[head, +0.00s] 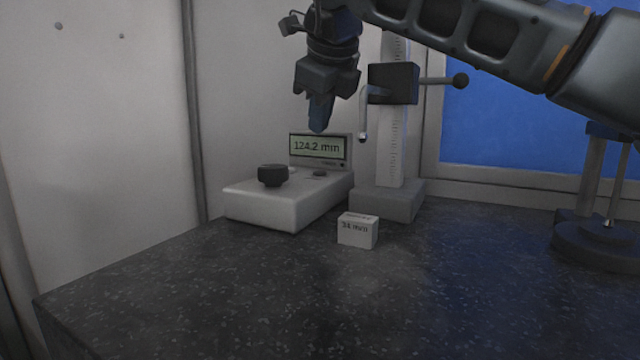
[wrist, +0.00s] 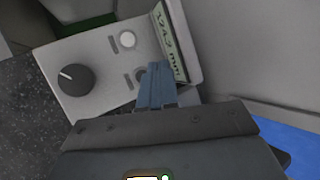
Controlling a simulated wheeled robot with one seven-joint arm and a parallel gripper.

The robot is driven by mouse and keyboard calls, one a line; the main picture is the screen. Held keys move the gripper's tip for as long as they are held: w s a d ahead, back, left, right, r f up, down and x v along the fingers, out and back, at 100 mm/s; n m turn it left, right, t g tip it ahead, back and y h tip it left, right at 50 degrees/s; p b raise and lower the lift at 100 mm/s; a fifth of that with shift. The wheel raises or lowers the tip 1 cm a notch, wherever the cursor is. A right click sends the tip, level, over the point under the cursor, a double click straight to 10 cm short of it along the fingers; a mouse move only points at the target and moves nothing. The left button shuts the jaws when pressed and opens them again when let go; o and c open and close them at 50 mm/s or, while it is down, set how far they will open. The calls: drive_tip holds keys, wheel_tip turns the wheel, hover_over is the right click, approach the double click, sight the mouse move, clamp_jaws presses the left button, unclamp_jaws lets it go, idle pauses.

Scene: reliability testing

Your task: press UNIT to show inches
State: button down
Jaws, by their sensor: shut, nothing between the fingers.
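A light grey measuring unit (head: 285,205) stands at the back left of the dark table. Its display (head: 319,147) reads 124.2 mm. A black knob (head: 272,175) sits on its top, and the knob also shows in the wrist view (wrist: 76,80). In the wrist view a round white button (wrist: 127,39) and a dark button (wrist: 141,74) lie between knob and display; I cannot read their labels. My gripper (head: 317,126) is shut and empty, pointing down above the unit near the display. In the wrist view its blue fingertips (wrist: 155,72) overlap the area beside the dark button.
A height stand with a scaled column (head: 393,130) and grey base (head: 388,200) stands right of the unit. A small white block (head: 357,231) marked in mm sits in front. Another dark stand (head: 606,245) is at the far right. The front tabletop is clear.

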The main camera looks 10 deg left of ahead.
sight(319, 173)
drive_tip(key=shift+f+b, duration=1.2)
drive_tip(key=shift+f, duration=1.25)
drive_tip(key=shift+f, duration=0.1)
drive_tip(key=shift+f, duration=0.3)
drive_tip(key=shift+f+b, duration=0.35)
drive_tip(key=shift+b, duration=0.05)
idle(0.8)
drive_tip(key=shift+r+p, duration=0.55)
drive_tip(key=shift+r, duration=0.25)
drive_tip(key=shift+r+p, duration=1.75)
drive_tip(key=shift+r, duration=0.8)
drive_tip(key=shift+f, duration=0.1)
